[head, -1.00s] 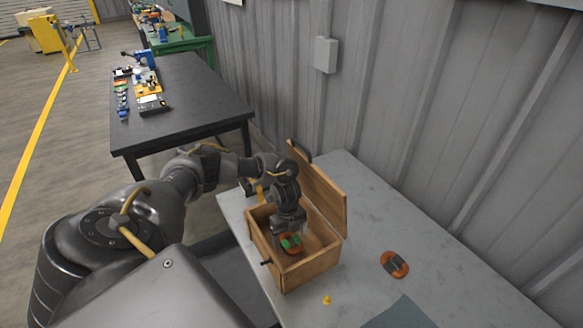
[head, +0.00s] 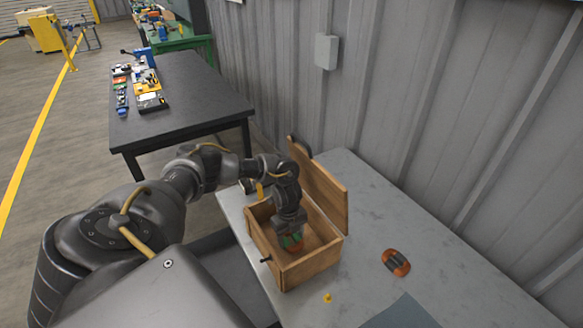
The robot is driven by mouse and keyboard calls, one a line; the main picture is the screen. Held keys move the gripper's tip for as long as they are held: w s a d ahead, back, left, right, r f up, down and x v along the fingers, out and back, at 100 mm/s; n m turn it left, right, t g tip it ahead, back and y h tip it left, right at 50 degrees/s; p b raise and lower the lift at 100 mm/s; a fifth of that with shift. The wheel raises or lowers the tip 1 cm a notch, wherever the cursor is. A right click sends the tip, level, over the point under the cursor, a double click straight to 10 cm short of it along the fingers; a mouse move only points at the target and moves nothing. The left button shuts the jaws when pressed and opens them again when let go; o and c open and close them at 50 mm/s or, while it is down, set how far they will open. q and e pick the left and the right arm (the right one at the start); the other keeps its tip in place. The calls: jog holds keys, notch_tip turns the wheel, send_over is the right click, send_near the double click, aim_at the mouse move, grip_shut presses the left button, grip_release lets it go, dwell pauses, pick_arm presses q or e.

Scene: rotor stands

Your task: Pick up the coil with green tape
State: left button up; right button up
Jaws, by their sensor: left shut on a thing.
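The coil with green tape (head: 291,243) is inside the open wooden box (head: 311,268), mostly hidden under my left gripper. My left gripper (head: 290,236) points down into the box and is shut on this coil. Whether the coil touches the box floor cannot be told. Another orange coil with dark tape (head: 396,262) lies on the grey table to the right of the box. My right gripper is not in view.
The box lid (head: 318,187) stands open at the back. A small yellow piece (head: 327,298) and a dark sheet (head: 402,313) lie on the grey table (head: 450,290). A corrugated wall (head: 420,100) rises behind. A black table (head: 190,105) with tools stands at the far left.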

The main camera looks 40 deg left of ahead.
pick_arm(q)
jog(key=shift+r, duration=0.1)
notch_tip(320, 180, up, 17)
jog(key=n+p, duration=0.2)
jog(key=p, duration=1.1)
jog(key=s+d+r+n+t+b, duration=0.1)
jog(key=s+d+r+n+b, duration=0.15)
jog(key=d+n+b, duration=0.45)
jog(key=s+d+r+n+b, duration=0.2)
jog(key=s+d+n+b, duration=0.1)
jog(key=d, duration=0.8)
jog(key=shift+m, duration=0.9)
jog(key=shift+w+d+r+b, duration=0.3)
jog(key=shift+w+r+b, duration=0.35)
jog(key=shift+r+b, duration=0.45)
jog(key=shift+w+d+r+b, duration=0.25)
jog(key=shift+w+r+b, duration=0.5)
jog(key=shift+b, duration=0.45)
